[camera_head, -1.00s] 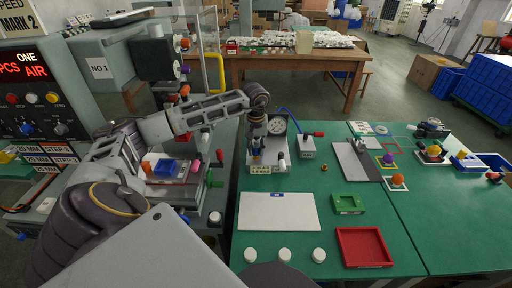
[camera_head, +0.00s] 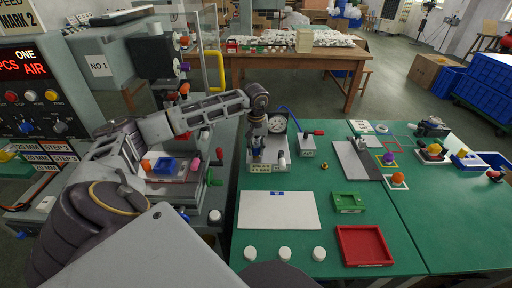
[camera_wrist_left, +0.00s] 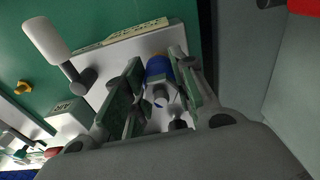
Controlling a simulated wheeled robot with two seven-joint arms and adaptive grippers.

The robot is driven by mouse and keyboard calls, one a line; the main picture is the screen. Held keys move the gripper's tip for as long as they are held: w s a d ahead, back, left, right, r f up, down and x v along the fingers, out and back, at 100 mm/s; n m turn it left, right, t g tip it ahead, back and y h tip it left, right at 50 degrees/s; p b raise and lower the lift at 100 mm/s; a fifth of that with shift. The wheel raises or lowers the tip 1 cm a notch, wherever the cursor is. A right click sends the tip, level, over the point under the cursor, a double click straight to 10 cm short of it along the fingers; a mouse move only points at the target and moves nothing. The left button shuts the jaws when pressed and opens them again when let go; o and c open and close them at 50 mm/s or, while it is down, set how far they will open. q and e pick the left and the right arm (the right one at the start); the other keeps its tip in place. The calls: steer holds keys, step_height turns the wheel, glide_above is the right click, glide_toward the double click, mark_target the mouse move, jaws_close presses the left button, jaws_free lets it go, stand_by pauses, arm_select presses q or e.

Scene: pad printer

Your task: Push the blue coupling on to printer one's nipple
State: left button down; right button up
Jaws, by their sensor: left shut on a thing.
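The blue coupling (camera_wrist_left: 158,68) shows between my left fingers in the left wrist view. My left gripper (camera_wrist_left: 160,92) is shut on it, with a finger on each side. In the head view, my left gripper (camera_head: 257,154) points down over the pale plate with the air label (camera_head: 262,168), at the left edge of the green table; the coupling is mostly hidden there. Printer one, with its NO 1 sign (camera_head: 98,68), stands at the left, partly behind my left arm. I cannot make out its nipple. My right gripper is not in view.
A gauge (camera_head: 277,124) stands behind my gripper. A small grey box (camera_head: 307,146) with a blue hose (camera_head: 291,115) is to its right. A white lever (camera_wrist_left: 46,40) rises beside the plate. A white sheet (camera_head: 279,210), green tray (camera_head: 348,210) and red tray (camera_head: 365,263) lie nearer.

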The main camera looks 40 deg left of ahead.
arm_select(q)
steer(key=shift+f+b, duration=0.3)
steer(key=shift+f, duration=0.15)
stand_by(0.3)
steer(key=c, duration=1.1)
jaws_free()
steer(key=shift+f, duration=0.1)
steer(key=shift+s+d+r, duration=0.1)
steer(key=shift+r, duration=1.9)
steer(key=shift+s+d+r, duration=0.1)
steer(key=shift+s+r, duration=0.05)
steer(key=shift+r, duration=1.9)
steer(key=shift+s+d+r, duration=0.1)
steer(key=shift+r, duration=1.9)
step_height(320, 180, up, 9)
steer(key=p, duration=0.9)
glide_above(256, 145)
steer(key=shift+r+p, duration=0.5)
steer(key=shift+p, duration=0.1)
